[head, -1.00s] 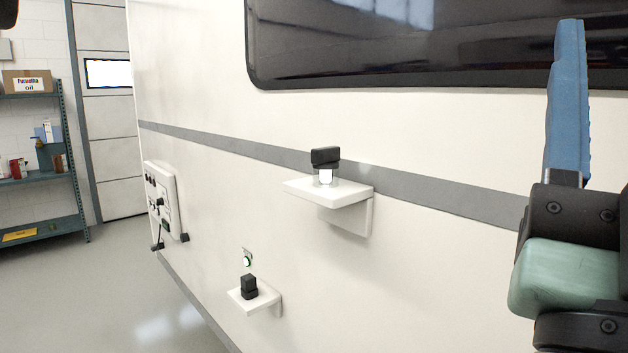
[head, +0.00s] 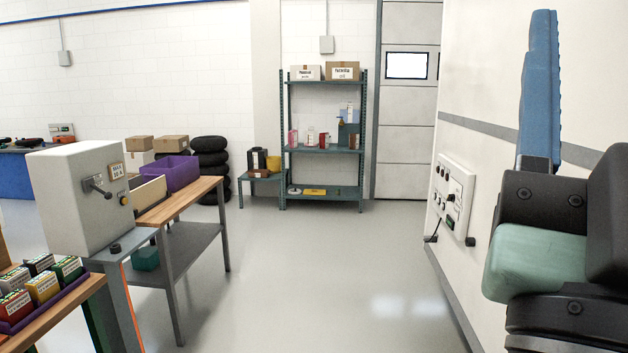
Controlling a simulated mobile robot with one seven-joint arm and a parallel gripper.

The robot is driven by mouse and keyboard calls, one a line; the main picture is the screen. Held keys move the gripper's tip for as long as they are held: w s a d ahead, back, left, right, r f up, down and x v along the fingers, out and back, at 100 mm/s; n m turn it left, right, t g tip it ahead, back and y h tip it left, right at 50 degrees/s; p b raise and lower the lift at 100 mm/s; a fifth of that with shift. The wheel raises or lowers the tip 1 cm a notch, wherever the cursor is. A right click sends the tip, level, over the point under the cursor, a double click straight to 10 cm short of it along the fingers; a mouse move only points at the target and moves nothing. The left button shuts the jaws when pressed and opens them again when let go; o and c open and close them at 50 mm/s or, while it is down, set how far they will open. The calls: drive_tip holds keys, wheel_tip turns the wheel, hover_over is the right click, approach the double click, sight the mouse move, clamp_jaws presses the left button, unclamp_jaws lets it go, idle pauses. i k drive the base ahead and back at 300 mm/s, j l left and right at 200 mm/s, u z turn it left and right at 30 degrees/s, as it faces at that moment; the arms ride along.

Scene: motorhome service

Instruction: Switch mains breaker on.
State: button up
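A white panel (head: 453,198) with several black knobs or switches is mounted on the white motorhome wall, right of centre. It is seen at a steep angle, and I cannot tell which part is the mains breaker or how it is set. A black cable end (head: 431,238) hangs at its lower left. My gripper (head: 539,90) is raised at the right edge, in front of the motorhome wall and apart from the panel. Its blue finger part shows side-on, so its opening is hidden.
A grey box (head: 85,200) with a black lever stands at left, near a wooden-topped bench (head: 190,200) with a purple bin (head: 170,173). A crate with several coloured packs (head: 42,288) is at lower left. A shelf rack (head: 323,150) stands behind. The middle floor is clear.

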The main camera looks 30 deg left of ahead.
sight(109, 195)
drive_tip(key=u, duration=0.4)
drive_tip(key=j+u, duration=0.1)
drive_tip(key=u, duration=0.7)
drive_tip(key=i+j+u, duration=0.1)
drive_tip(key=u, duration=0.35)
drive_tip(key=i+j+u, duration=0.2)
drive_tip(key=i+j, duration=0.15)
drive_tip(key=i, duration=0.25)
